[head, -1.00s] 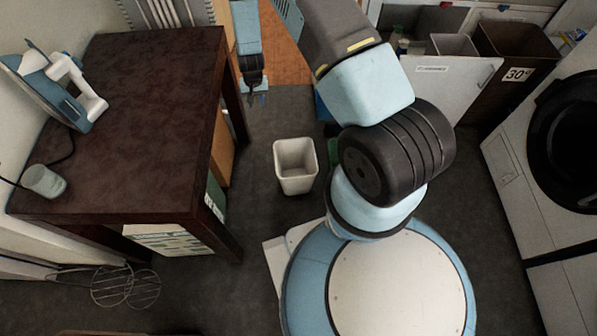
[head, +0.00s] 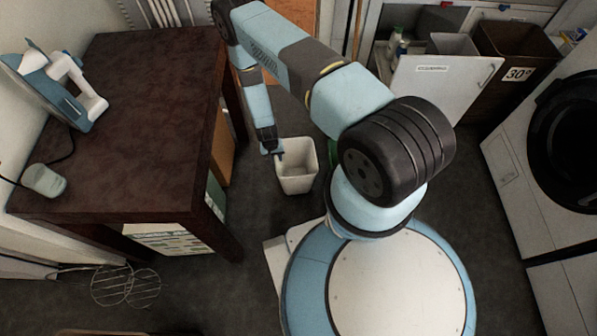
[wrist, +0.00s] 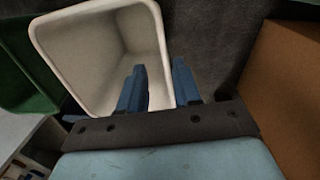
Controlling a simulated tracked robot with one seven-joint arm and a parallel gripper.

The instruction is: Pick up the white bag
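No clearly bag-shaped white thing shows; the white open-topped container (head: 296,180) looks like a small bin standing upright on the floor right of the dark table. My gripper (head: 278,156) is at its left rim, pointing down. In the wrist view the container (wrist: 90,50) fills the upper left and looks empty inside. There my gripper (wrist: 158,82) is open, with two blue fingers apart. One finger shows over the container's inside and the other beyond its rim, with the rim wall between them. I cannot tell whether the fingers touch it.
A green object (wrist: 22,75) is beside the container. A brown panel (wrist: 285,95) is close on the gripper's other side. A washing machine (head: 520,190) stands right.

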